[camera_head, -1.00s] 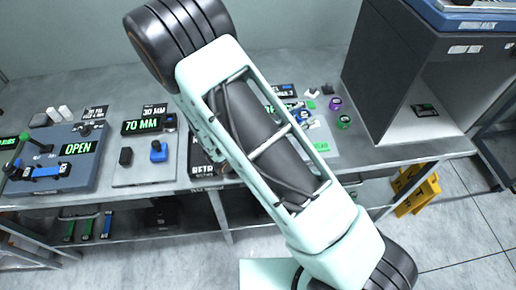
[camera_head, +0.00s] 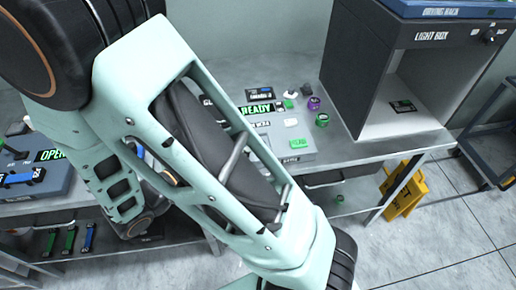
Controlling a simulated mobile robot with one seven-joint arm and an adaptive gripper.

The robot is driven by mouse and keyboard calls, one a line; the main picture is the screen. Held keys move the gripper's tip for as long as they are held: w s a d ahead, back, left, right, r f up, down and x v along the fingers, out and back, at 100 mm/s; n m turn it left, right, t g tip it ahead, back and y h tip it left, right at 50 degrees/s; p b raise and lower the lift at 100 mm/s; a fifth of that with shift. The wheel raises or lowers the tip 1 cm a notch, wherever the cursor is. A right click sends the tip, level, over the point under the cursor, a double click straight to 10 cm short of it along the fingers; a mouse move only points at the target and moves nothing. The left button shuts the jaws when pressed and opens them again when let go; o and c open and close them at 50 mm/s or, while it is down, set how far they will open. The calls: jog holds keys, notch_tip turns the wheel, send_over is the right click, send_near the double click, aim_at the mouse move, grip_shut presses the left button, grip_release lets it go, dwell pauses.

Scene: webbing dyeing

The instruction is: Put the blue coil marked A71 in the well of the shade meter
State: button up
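I cannot make out a blue coil marked A71 in the head view. A grey bench unit with a green READY display (camera_head: 256,108) stands right of my arm. It may be the shade meter, but its name is too small to read and I cannot make out its well. A purple coil (camera_head: 313,103) and a green coil (camera_head: 322,120) lie on the bench just right of this unit. My arm crosses the left and middle of the view and hides much of the bench. My gripper is out of view.
A dark light box (camera_head: 400,75) stands at the back right of the bench, open at the front. A unit marked OPEN (camera_head: 50,155) is at the left, partly hidden. Blue and green bars hang below the bench. A yellow stand (camera_head: 404,190) is on the floor.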

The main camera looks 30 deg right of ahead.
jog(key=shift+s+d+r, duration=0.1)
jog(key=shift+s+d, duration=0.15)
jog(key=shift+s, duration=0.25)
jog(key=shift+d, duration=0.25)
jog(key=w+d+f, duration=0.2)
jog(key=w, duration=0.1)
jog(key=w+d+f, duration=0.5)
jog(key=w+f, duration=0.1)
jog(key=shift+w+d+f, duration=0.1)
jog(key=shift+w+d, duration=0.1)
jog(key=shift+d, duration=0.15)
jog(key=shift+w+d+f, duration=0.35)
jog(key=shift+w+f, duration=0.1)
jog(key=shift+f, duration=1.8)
